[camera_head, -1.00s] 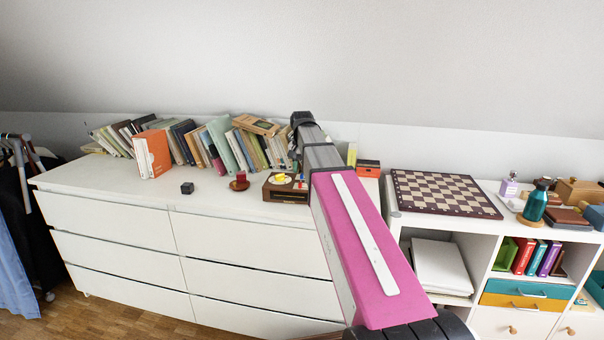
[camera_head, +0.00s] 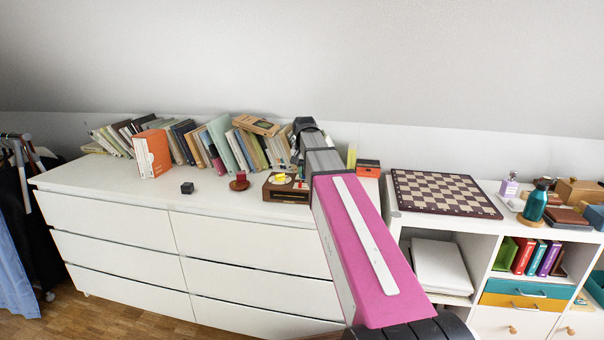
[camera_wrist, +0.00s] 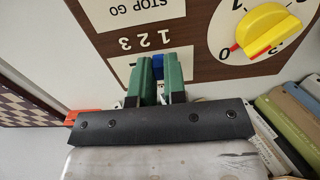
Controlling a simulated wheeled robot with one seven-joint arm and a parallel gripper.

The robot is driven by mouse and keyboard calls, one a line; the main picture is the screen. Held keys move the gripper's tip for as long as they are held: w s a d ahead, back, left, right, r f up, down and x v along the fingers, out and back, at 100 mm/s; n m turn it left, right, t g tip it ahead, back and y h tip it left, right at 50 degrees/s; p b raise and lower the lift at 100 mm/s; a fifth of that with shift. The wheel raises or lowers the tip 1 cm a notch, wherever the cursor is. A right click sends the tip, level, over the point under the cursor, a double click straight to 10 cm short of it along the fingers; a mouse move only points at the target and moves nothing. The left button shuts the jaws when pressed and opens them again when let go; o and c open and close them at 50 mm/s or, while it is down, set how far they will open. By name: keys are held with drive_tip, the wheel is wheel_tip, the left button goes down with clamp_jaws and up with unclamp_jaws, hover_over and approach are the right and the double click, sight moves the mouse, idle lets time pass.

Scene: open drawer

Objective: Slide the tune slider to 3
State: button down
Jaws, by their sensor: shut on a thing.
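The brown and white panel (camera_wrist: 200,68) of a control box fills the upper part of the wrist view. It has a row of digits 1 2 3 (camera_wrist: 143,40) beside the slider. The blue slider handle (camera_wrist: 158,66) shows between the green fingertips of my gripper (camera_wrist: 157,74), which is shut on it. The handle is near the right end of the digit row; its exact mark is hard to tell, as the fingers cover the track. In the head view the box (camera_head: 286,194) stands on the white dresser, with my arm partly covering its right side.
A yellow knob (camera_wrist: 268,29) on a white dial sits at the right of the panel in the wrist view. Books (camera_head: 222,145) lean behind the box. A small red object (camera_head: 240,181) stands to its left. A chessboard (camera_head: 444,192) lies to the right.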

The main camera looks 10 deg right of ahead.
drive_tip(key=shift+s+d, duration=0.3)
drive_tip(key=shift+d, duration=0.45)
drive_tip(key=shift+s+d, duration=0.25)
drive_tip(key=shift+d, duration=0.5)
drive_tip(key=c, duration=1.2)
unclamp_jaws()
drive_tip(key=shift+o, duration=0.2)
drive_tip(key=shift+r, duration=0.1)
wheel_tip(320, 180, up, 11)
drive_tip(key=shift+f, duration=0.2)
